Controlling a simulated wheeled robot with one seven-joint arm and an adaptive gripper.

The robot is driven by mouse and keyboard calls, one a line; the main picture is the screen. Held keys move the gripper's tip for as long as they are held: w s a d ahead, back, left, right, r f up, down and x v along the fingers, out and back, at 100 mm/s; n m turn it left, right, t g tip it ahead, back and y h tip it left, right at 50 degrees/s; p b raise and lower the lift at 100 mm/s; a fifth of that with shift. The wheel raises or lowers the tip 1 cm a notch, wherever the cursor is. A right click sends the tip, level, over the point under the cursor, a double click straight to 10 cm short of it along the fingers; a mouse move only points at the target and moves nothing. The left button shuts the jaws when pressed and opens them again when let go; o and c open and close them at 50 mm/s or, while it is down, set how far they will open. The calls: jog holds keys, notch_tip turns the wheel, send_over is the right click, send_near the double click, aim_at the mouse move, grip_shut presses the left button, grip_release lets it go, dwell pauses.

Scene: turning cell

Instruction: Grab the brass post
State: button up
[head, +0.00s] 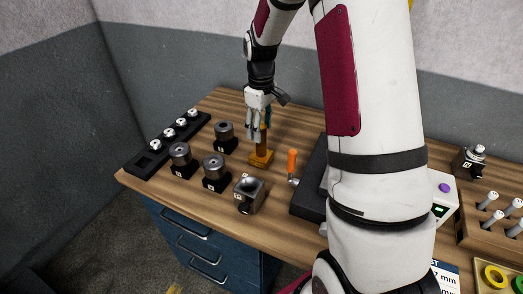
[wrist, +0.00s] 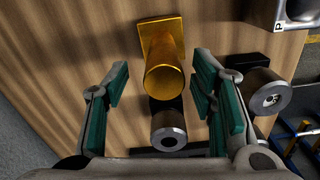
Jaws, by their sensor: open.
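The brass post (wrist: 164,78) is a gold cylinder on a square flange, standing on the wooden bench. In the wrist view it lies ahead of my gripper (wrist: 160,102), its near end roughly between the two teal-padded fingers, with gaps on both sides. My gripper is open and holds nothing. In the head view my gripper (head: 257,132) is above the post, pointing down, and the post's base (head: 261,158) shows below it. The post's upper part is partly hidden by the fingers there.
Grey cylinders on black bases (head: 215,170) stand left of the post, one (wrist: 168,131) close by it in the wrist view. A grey block (head: 248,193) with a bore is in front. An orange-handled tool (head: 292,165) stands right of the post. A black rack (head: 167,143) lies along the left edge.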

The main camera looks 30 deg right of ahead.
aim_at(261, 145)
jog(key=f, duration=0.2)
jog(key=f+p, duration=0.1)
jog(key=f, duration=0.1)
jog(key=shift+s+a+f, duration=0.1)
jog(key=shift+s, duration=0.2)
jog(key=shift+w+f, duration=0.1)
jog(key=shift+f, duration=0.45)
grip_shut()
jog(key=shift+w+r, duration=0.1)
